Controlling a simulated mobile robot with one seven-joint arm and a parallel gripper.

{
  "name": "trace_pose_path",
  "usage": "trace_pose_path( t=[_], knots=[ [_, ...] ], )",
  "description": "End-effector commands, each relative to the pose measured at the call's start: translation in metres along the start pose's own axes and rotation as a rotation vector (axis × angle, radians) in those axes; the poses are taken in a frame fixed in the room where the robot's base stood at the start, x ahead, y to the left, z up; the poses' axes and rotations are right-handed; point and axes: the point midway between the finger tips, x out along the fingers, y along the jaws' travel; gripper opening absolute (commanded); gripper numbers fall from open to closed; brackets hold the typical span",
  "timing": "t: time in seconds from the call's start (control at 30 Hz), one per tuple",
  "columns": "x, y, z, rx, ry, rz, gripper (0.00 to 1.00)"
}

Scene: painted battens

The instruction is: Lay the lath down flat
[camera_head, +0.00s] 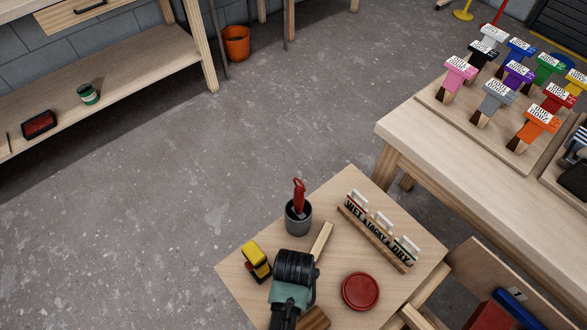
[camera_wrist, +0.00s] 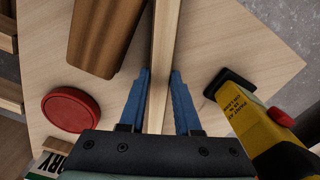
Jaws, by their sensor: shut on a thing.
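The lath (camera_head: 321,242) is a narrow strip of pale bare wood over the small table (camera_head: 233,273). In the head view one end sticks out past my wrist, and the rest is hidden. In the wrist view the lath (camera_wrist: 164,45) runs up the picture between the two blue fingers of my gripper (camera_wrist: 158,98), which is shut on it. Two long faces of it show, meeting along an edge, so it looks to be on its narrow side. I cannot tell whether it touches the tabletop. My fingers are hidden in the head view.
Close around are a brown block (camera_wrist: 108,35), a round red lid (camera_head: 360,291), a yellow-and-black container (camera_head: 256,260), a grey cup (camera_head: 299,217) with a red-handled tool, and a "WET TACKY DRY" rack (camera_head: 375,240). A larger bench (camera_head: 430,150) stands to the right.

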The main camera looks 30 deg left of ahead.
Motion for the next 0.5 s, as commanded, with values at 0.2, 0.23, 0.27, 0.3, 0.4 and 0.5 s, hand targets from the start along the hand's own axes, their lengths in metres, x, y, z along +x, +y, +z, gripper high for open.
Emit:
trace_pose_path(
  t=[0.2,0.23,0.27,0.3,0.4,0.5],
  knots=[
    [-0.041,0.000,-0.001,0.000,0.004,-0.001,0.00],
    [-0.047,0.000,-0.001,0.000,0.005,-0.002,0.00],
    [-0.053,0.000,-0.001,0.000,0.004,-0.001,0.00],
    [-0.061,0.000,-0.001,0.000,0.005,-0.001,0.00],
    [-0.078,0.000,-0.001,0.000,0.003,-0.001,0.00],
    [-0.095,0.002,-0.004,0.002,0.005,-0.001,0.00]
  ],
)
